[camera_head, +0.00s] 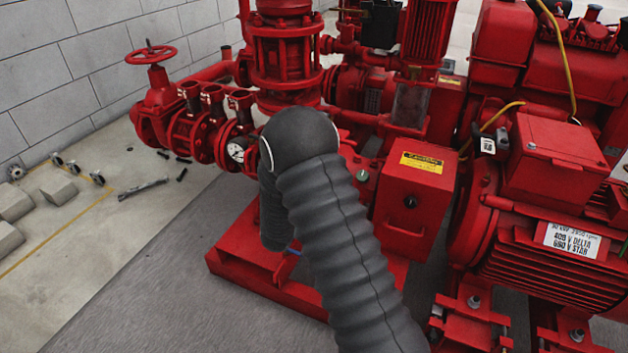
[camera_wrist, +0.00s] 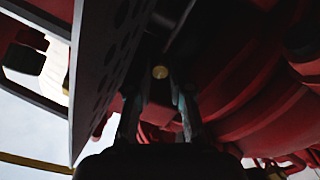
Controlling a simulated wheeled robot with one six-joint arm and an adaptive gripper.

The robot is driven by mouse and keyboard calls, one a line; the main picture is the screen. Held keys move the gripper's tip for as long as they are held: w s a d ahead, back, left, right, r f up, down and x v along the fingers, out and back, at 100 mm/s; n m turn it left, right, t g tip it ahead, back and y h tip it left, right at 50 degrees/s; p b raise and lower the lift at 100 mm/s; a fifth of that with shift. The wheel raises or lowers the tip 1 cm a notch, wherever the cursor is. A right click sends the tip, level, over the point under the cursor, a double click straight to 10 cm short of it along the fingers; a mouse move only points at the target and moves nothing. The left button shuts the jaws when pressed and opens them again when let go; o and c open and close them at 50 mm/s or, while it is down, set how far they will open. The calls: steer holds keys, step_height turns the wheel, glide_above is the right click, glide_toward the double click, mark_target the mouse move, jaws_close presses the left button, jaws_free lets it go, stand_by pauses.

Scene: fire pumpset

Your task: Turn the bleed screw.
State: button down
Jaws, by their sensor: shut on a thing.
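The bleed screw (camera_wrist: 160,72) shows in the wrist view as a small round brass head in a dark, shadowed spot among red pump parts. My gripper (camera_wrist: 160,92) reaches up at it, with one finger on each side. The fingers are shut on the screw; the exact contact is too dark to make out. In the head view my grey ribbed arm bends down in front of the pumpset, and it hides both my gripper and the screw.
A perforated dark plate (camera_wrist: 115,60) stands close on the left of my gripper, and a rounded red casing (camera_wrist: 245,85) lies close on the right. In the head view a red control box (camera_head: 410,205) stands right of my arm. Grey floor (camera_head: 150,265) is clear at left.

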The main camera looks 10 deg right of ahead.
steer(key=shift+n+p, duration=4.15)
steer(key=shift+n, duration=4.55)
steer(key=c, duration=1.3)
jaws_free()
steer(key=v, duration=1.2)
